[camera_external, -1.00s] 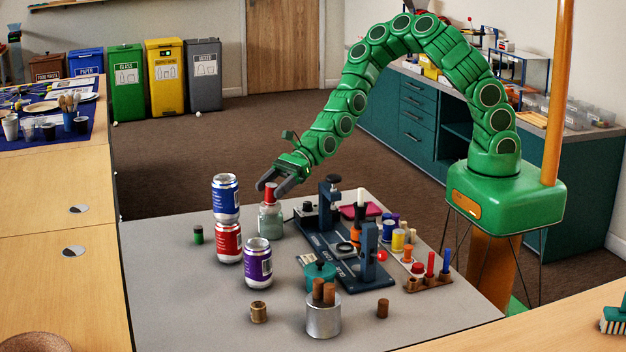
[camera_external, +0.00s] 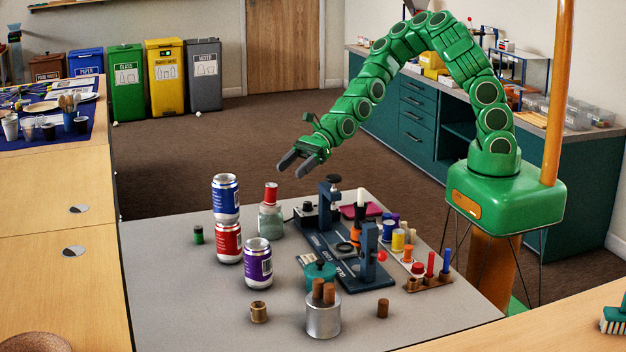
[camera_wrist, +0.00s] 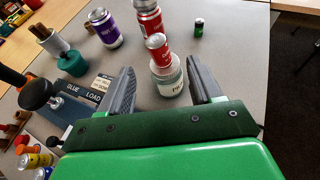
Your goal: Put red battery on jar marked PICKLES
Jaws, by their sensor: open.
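The red battery (camera_external: 270,193) stands upright on top of a glass jar (camera_external: 271,222) at the far left part of the grey table. In the wrist view the red battery (camera_wrist: 158,50) sits on the jar (camera_wrist: 171,84), whose label shows only its first letters, "PI". My gripper (camera_external: 291,165) is open and empty, above and to the right of the jar in the outside view, apart from the battery. In the wrist view the battery and jar lie ahead, between the lines of the open fingers (camera_wrist: 160,85).
A red can (camera_external: 228,241) with a blue can (camera_external: 226,197) on it and a purple can (camera_external: 258,262) stand left of the jar. A small green battery (camera_external: 198,234) stands farther left. A dark clamp fixture (camera_external: 330,206) is close on the right.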

